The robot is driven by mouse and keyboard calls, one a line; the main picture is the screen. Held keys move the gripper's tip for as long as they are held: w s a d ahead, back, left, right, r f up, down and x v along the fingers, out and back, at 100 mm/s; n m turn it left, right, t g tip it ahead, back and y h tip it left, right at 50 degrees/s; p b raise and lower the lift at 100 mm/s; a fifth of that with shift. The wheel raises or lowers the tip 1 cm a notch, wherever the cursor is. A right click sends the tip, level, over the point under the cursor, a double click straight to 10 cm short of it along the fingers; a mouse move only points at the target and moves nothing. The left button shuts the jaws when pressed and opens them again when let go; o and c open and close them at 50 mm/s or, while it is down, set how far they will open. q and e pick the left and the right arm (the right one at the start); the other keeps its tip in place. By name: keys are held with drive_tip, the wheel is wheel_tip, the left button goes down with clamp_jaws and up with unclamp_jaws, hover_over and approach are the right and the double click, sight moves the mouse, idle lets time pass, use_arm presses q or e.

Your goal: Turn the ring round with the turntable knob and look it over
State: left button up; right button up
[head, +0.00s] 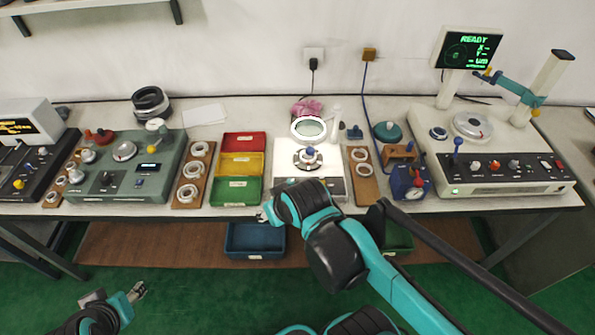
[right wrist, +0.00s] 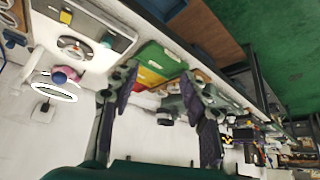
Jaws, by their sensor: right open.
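Red, yellow and green bins (head: 237,190) stand left of the turntable. Boards with pale rings flank them, one at the left (head: 192,178) and one at the right (head: 362,168). A green device (head: 125,165) and a white machine with a READY screen (head: 468,50) stand further out.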

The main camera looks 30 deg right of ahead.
drive_tip(key=w+d+f+m+g, duration=0.1)
drive_tip(key=w+d+f, duration=0.2)
drive_tip(key=w+d, duration=0.55)
drive_tip(key=m+g+p, duration=0.1)
approach(291, 182)
drive_tip(key=b+x, duration=0.2)
drive_tip(key=x, duration=0.7)
drive_tip(key=shift+r, duration=0.1)
drive_tip(key=shift+c, duration=0.2)
clamp_jaws()
